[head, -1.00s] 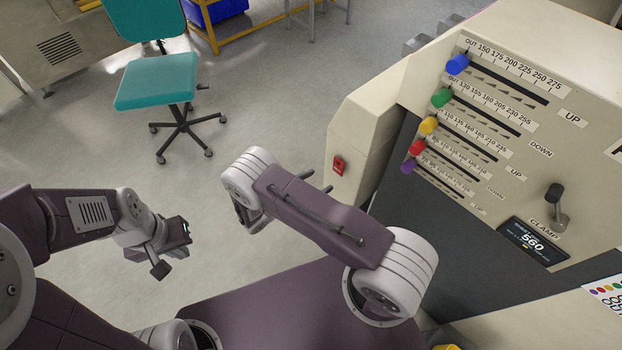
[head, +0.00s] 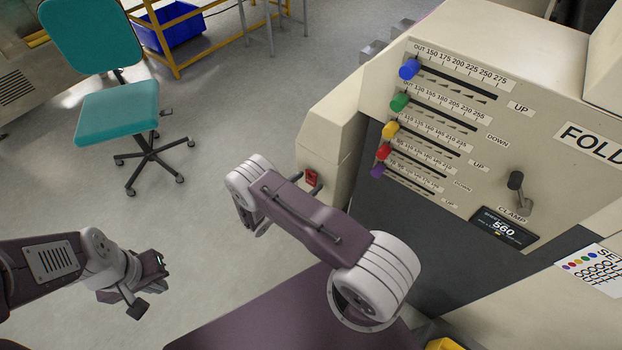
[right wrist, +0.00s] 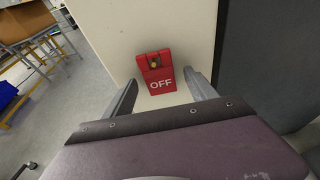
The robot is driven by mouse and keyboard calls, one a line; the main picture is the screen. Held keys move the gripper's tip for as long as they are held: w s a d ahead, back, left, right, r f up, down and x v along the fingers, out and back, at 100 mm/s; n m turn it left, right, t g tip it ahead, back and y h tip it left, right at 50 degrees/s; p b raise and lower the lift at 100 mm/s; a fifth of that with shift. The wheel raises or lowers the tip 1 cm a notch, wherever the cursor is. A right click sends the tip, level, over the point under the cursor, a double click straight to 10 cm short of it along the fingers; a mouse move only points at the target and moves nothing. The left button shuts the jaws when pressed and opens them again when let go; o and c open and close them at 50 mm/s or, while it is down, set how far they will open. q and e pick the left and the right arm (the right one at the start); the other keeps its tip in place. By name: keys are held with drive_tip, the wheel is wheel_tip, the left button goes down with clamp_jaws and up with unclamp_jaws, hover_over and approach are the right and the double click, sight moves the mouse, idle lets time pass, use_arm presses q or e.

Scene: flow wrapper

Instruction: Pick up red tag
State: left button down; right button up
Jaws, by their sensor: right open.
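The red tag (right wrist: 157,72) has the word OFF on it and hangs on the side face of a cream machine housing in the right wrist view. A small brass-coloured part shows at its top. It also shows in the head view (head: 311,178), small, just beyond my right arm. My right gripper (right wrist: 160,78) is open, with one finger to each side of the tag in that view. No contact with the tag is visible, and the gap in depth is hard to judge. My left gripper (head: 146,287) is at the lower left of the head view, far from the tag; its jaw state is unclear.
The machine panel (head: 455,150) with coloured slider knobs and a clamp lever (head: 517,190) stands right of the tag. A teal chair (head: 117,112) and a blue bin (head: 172,30) are at the back left. The floor between is clear.

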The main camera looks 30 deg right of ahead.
drive_tip(key=c, duration=1.4)
drive_tip(key=shift+r, duration=0.1)
drive_tip(key=shift+r, duration=0.3)
drive_tip(key=shift+s+a+b, duration=0.35)
drive_tip(key=shift+s+a, duration=0.8)
drive_tip(key=shift+a, duration=1.65)
drive_tip(key=shift+s+a+b, duration=0.35)
drive_tip(key=shift+s+a, duration=0.85)
drive_tip(key=shift+a, duration=1.6)
drive_tip(key=shift+s+a+b, duration=0.35)
drive_tip(key=shift+s+a, duration=0.8)
drive_tip(key=shift+a, duration=1.65)
